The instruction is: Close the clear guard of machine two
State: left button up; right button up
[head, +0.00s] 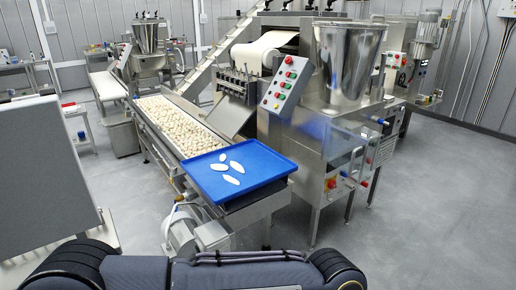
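A large steel pasta machine (285,140) stands in the middle right, with a round steel hopper (348,62) and a tilted button panel (286,86). A wide pale dough sheet (262,50) runs into its top. I cannot tell which machine is number two. I cannot make out a clear guard for certain, or whether one is open or shut. Neither of my grippers shows; only dark parts of my own body show along the bottom edge.
A conveyor full of pasta pieces (178,122) runs to a blue tray (262,182) holding several white pieces. A motor (180,232) sits low beneath it. A grey panel (36,165) stands at left. A smaller hopper machine (146,62) stands behind. Grey floor (430,200) is clear at right.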

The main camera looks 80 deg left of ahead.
aim_at(350, 173)
jog(key=u, duration=1.95)
jog(key=i+z, duration=0.25)
jog(key=i, duration=0.3)
jog(key=i+j+z, duration=0.25)
jog(key=i, duration=0.3)
jog(key=l, duration=0.1)
